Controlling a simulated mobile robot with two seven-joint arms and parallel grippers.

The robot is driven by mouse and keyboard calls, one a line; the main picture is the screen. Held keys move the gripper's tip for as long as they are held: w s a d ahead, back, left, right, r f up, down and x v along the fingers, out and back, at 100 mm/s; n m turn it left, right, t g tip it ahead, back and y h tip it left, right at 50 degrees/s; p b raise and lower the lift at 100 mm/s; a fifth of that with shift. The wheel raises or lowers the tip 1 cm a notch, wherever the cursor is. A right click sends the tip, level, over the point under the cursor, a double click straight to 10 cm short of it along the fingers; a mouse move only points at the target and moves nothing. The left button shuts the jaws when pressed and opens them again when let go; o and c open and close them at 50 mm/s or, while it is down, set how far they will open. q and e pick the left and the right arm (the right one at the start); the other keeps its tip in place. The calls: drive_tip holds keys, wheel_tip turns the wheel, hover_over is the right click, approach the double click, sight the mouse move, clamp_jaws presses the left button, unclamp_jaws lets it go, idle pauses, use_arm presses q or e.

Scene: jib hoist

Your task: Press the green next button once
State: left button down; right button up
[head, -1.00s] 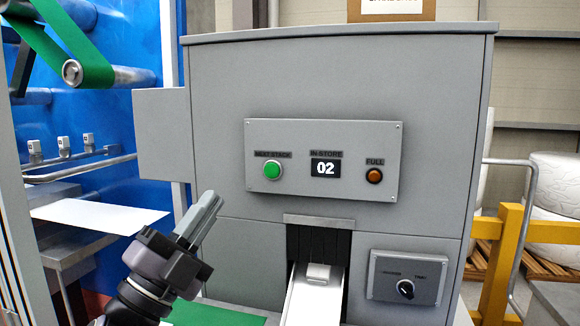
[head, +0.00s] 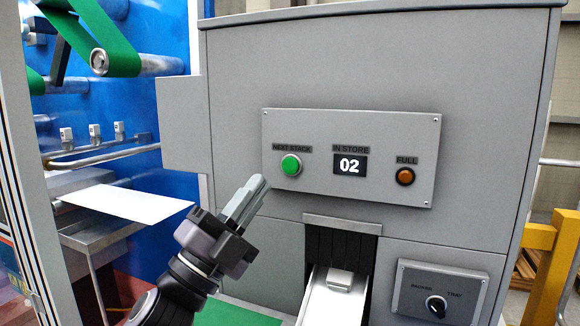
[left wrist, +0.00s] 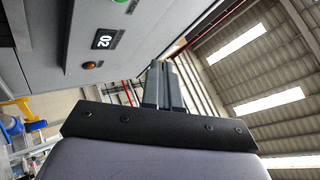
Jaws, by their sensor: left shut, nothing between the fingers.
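The green button (head: 291,165) labelled NEXT STACK sits at the left of the control panel (head: 320,190) on the grey cabinet. Beside it are a display (head: 350,165) reading 02 and an orange FULL lamp (head: 405,177). My left gripper (head: 258,184) is shut and empty, its fingertips below and left of the green button, apart from it in the picture. In the left wrist view my gripper fingers (left wrist: 162,72) stand close together, with the display (left wrist: 105,39) and the orange lamp (left wrist: 89,65) to their left. A bit of green shows at that view's top edge. My right gripper is not in view.
A slot with a pale tray (head: 335,297) opens below the panel. A dial box (head: 440,290) is at lower right. A yellow rail (head: 548,265) stands at right.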

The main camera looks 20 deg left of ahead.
use_arm(q)
drive_tip(key=shift+w+a+b, duration=0.2)
drive_tip(key=shift+w+b, duration=0.3)
drive_tip(key=shift+w, duration=3.8)
drive_tip(key=shift+w, duration=0.15)
drive_tip(key=shift+w, duration=0.3)
drive_tip(key=shift+w+a, duration=0.1)
drive_tip(key=shift+w, duration=0.35)
drive_tip(key=shift+s, duration=0.85)
drive_tip(key=shift+s+d+p, duration=0.2)
drive_tip(key=shift+s+p, duration=0.25)
drive_tip(key=shift+s, duration=2.1)
